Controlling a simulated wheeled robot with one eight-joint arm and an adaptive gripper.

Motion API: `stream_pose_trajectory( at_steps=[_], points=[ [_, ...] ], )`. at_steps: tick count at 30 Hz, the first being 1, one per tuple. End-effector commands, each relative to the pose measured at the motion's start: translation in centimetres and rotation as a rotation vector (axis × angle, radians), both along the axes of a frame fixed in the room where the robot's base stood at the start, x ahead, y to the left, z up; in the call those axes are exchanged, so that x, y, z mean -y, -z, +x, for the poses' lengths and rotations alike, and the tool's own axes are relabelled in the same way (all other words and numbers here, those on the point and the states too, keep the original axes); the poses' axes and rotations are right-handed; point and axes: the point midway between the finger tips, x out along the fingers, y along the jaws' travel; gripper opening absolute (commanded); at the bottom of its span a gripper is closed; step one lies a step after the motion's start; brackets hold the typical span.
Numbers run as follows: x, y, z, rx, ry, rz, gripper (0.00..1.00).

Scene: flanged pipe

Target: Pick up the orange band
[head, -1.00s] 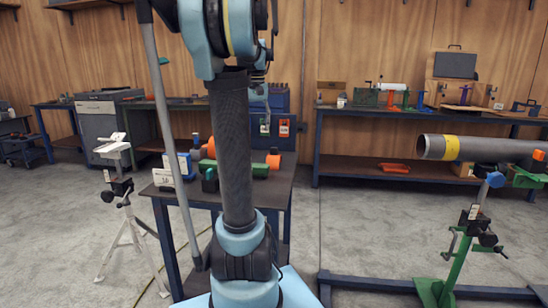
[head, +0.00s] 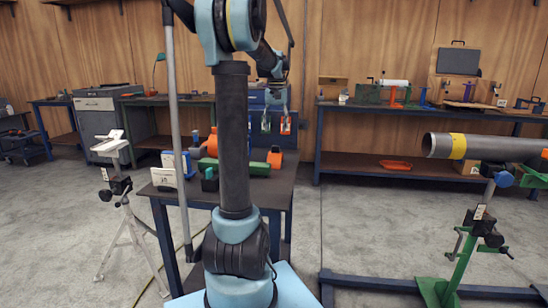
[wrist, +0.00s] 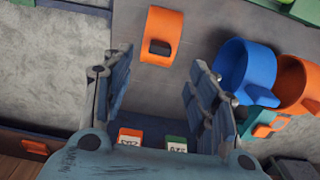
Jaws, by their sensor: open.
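The orange band (wrist: 161,20) lies on the dark table (wrist: 135,80), with a dark slot-like mark near its lower edge in the wrist view. In the head view it shows at the right end of the table (head: 290,157). My gripper (wrist: 158,85) is open and empty, its two fingers on either side of bare tabletop, with the band above that gap in the picture. In the head view my gripper (head: 275,102) hangs above the back of the table. A second orange ring (wrist: 298,75) lies farther right in the wrist view.
A blue ring (wrist: 240,65) with a tab lies close to the right finger in the wrist view. A grey pipe (head: 500,149) on a green stand is at the right.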

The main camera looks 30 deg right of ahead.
Motion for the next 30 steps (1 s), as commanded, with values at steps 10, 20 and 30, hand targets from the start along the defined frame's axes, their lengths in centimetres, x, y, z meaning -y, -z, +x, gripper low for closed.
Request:
stream_pose_trajectory(
  at_steps=[10,20,30],
  points=[
    [0.0,4.4,0.0,0.0,0.0,0.0,0.53],
    [0.0,7.3,0.2,0.0,0.0,0.0,0.53],
    [0.0,9.9,0.2,0.0,0.0,0.0,0.53]
  ],
)
